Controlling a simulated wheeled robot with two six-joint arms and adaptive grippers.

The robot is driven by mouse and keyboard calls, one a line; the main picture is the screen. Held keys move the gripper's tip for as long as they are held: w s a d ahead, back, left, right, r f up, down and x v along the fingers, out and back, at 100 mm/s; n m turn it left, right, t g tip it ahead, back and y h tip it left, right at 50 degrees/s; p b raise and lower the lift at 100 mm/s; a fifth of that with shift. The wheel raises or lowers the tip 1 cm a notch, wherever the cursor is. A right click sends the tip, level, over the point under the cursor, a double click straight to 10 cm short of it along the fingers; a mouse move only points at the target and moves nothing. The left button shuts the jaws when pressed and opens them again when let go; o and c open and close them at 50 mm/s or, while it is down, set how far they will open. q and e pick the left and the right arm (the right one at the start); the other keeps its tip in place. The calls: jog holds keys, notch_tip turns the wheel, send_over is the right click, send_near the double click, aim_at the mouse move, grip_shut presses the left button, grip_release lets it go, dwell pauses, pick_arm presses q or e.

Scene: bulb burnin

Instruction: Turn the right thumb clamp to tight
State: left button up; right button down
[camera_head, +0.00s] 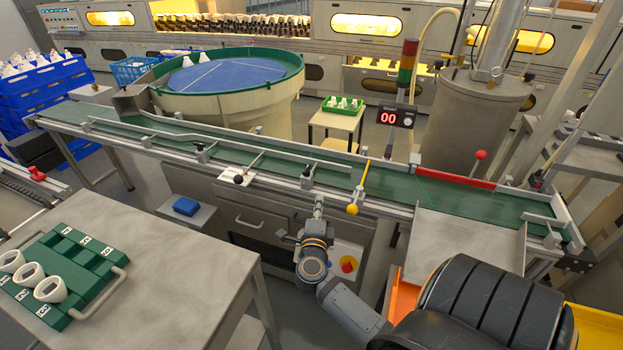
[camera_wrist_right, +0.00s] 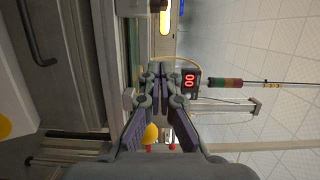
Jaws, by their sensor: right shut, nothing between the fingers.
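The guide rail (camera_head: 270,157) runs along the green conveyor belt (camera_head: 340,172). A small dark clamp (camera_head: 307,176) sits at its front edge, apparently the right thumb clamp; another small clamp (camera_head: 239,179) on a white plate is further left. I cannot read how tight either is. My right gripper (camera_head: 318,208) is at the conveyor's front side, just below and right of the dark clamp. In the right wrist view my gripper (camera_wrist_right: 161,74) has its fingertips together with nothing between them. Whether it touches the clamp cannot be told. My left gripper is out of view.
A yellow ball-ended lever (camera_head: 352,209) hangs close to the right of my gripper. A counter display (camera_head: 388,117) reads 00 behind the belt. A red knob (camera_head: 481,155) stands further right. A metal table (camera_head: 150,275) with a green tray (camera_head: 85,246) is at front left.

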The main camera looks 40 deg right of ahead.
aim_at(310, 179)
jog(key=w+d, duration=0.2)
jog(key=w, duration=0.1)
jog(key=w+d, duration=0.1)
jog(key=w, duration=0.2)
jog(key=w+d+b, duration=0.1)
jog(key=w+d, duration=0.1)
jog(key=w, duration=0.1)
jog(key=shift+w+d+r, duration=0.1)
jog(key=shift+w+d, duration=0.15)
jog(key=shift+d, duration=0.1)
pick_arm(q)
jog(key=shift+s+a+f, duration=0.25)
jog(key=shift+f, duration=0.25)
pick_arm(e)
jog(key=shift+w+a, duration=0.15)
jog(key=shift+w, duration=0.1)
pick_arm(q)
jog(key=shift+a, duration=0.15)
pick_arm(e)
jog(key=shift+w, duration=0.1)
